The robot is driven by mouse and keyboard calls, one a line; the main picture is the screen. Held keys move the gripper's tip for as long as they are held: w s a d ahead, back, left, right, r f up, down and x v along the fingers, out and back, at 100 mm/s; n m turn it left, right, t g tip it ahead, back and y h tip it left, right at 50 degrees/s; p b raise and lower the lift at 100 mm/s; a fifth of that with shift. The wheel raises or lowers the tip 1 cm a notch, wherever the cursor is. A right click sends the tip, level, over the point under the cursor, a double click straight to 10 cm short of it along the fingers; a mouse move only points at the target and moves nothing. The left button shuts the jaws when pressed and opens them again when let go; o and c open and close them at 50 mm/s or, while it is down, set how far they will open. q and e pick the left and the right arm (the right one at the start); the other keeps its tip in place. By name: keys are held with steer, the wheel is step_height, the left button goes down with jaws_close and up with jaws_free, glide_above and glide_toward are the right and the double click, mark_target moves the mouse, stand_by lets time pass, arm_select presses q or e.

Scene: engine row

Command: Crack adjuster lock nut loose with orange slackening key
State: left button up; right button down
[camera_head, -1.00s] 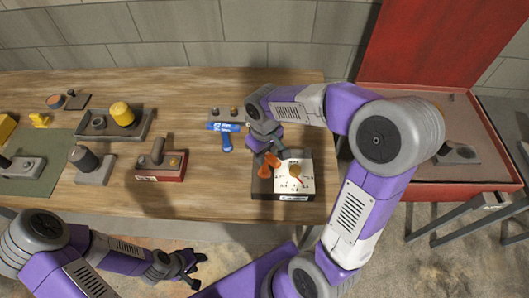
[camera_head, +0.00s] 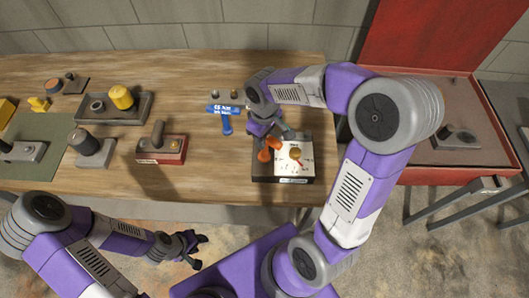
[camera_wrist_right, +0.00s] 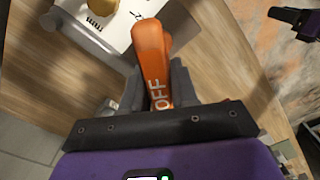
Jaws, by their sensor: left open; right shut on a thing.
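The orange slackening key (camera_head: 266,150) is held in my right gripper (camera_head: 268,135), which is shut on it. In the right wrist view the key (camera_wrist_right: 153,65), marked "OFF", points away from the jaws toward the white-faced block. The adjuster unit (camera_head: 262,173), a dark block with a white marked plate (camera_head: 291,166) and a brass-coloured round part (camera_head: 295,153), sits near the table's front edge. The brass part also shows in the right wrist view (camera_wrist_right: 98,5). I cannot tell whether the key touches the nut. My left gripper (camera_head: 192,245) is open and empty, in front of the table.
A blue-handled tool (camera_head: 226,122) lies left of my right gripper. A red-based block (camera_head: 162,149), a grey block with a dark cylinder (camera_head: 92,148) and a tray with a yellow cylinder (camera_head: 120,97) stand further left. A red cabinet (camera_head: 440,160) is at right.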

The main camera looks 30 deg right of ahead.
steer(key=shift+r+p, duration=2.3)
steer(key=shift+r, duration=0.45)
steer(key=shift+f, duration=0.1)
